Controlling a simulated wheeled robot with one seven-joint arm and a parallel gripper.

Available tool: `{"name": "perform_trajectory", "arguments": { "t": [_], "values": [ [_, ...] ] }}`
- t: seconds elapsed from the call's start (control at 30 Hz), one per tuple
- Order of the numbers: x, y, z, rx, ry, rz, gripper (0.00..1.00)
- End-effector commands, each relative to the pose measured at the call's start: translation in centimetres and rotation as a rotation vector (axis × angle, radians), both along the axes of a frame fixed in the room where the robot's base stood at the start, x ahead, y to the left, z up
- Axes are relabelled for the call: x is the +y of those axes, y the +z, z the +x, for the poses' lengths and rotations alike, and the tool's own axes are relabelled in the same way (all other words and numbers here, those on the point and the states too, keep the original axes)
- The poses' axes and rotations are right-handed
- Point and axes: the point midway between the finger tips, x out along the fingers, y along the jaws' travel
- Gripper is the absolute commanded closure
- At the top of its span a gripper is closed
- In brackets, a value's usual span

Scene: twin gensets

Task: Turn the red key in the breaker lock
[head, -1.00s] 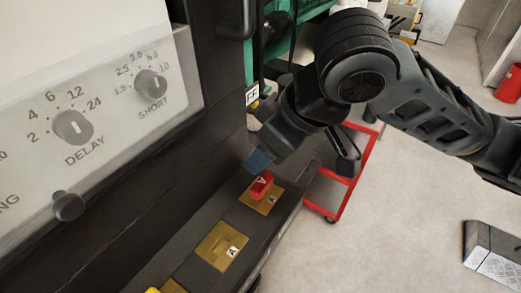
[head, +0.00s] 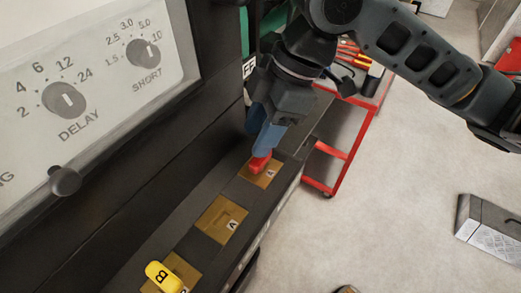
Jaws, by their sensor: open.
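The red key (head: 260,164) stands in a brass lock plate (head: 268,177) on the dark ledge of the breaker panel, in the head view. My gripper (head: 263,147) is just above and around the key's top, with its blue fingertips pointing down at it. The fingers hide part of the key. The jaws are open, and I cannot tell whether a finger touches the key.
An empty brass plate marked A (head: 221,219) lies nearer on the same ledge. A yellow key marked B (head: 164,277) stands in the nearest plate. The panel face with DELAY (head: 65,99) and SHORT (head: 143,54) knobs rises at left. A red cart (head: 334,150) stands behind.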

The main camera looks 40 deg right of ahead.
Motion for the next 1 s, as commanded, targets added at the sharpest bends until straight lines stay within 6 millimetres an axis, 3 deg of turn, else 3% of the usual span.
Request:
{"name": "perform_trajectory", "arguments": {
  "t": [0.6,1.0],
  "values": [
    [-2.1,-1.0,0.8,0.002,0.743,-0.002,0.53],
    [-0.3,-5.3,0.1,-0.001,0.729,0.000,0.53]
  ]
}}
